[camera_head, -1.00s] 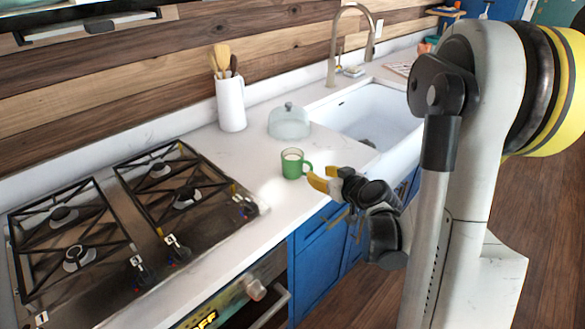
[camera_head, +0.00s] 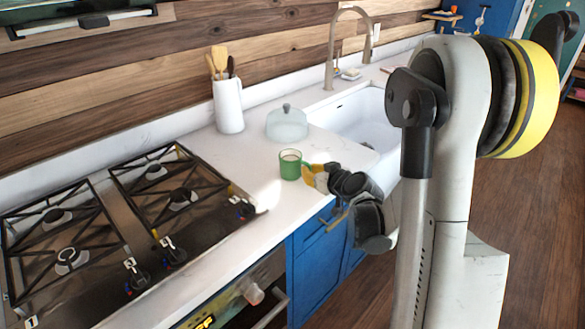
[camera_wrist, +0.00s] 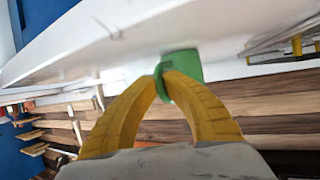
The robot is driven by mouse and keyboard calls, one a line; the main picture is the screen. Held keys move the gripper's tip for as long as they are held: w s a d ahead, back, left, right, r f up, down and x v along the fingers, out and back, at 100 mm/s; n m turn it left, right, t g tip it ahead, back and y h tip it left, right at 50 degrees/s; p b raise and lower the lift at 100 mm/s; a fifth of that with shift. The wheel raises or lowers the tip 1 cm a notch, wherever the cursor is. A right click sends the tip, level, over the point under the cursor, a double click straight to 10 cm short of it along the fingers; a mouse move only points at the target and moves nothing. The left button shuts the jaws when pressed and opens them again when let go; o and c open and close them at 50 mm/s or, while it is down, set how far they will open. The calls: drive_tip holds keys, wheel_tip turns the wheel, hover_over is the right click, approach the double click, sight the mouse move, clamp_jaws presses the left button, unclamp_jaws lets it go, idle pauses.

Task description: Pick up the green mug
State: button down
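The green mug (camera_head: 289,165) stands upright on the white counter, between the stove and the sink, with its handle toward the right. My gripper (camera_head: 309,172) is at the handle side of the mug, low over the counter's front edge. In the wrist view my yellow fingers (camera_wrist: 163,78) come together at the tips with the mug's green handle (camera_wrist: 162,92) between them. The mug's body (camera_wrist: 185,66) shows just beyond the tips, touching the counter. The fingers look shut on the handle. Part of the handle is hidden by the fingers.
A glass dome (camera_head: 287,124) stands behind the mug. A white utensil holder (camera_head: 228,106) with wooden spoons is at the back left. The gas stove (camera_head: 125,225) lies to the left and the white sink (camera_head: 358,118) to the right. Counter left of the mug is clear.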

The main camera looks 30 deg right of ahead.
drive_tip(key=shift+r, duration=0.1)
idle(0.3)
drive_tip(key=shift+r+p, duration=1.1)
drive_tip(key=shift+r, duration=0.65)
drive_tip(key=shift+d+r, duration=0.1)
drive_tip(key=shift+r, duration=0.25)
drive_tip(key=s+d+r+p, duration=0.4)
drive_tip(key=s+d+r, duration=0.2)
drive_tip(key=s+d, duration=0.1)
drive_tip(key=shift+v, duration=0.95)
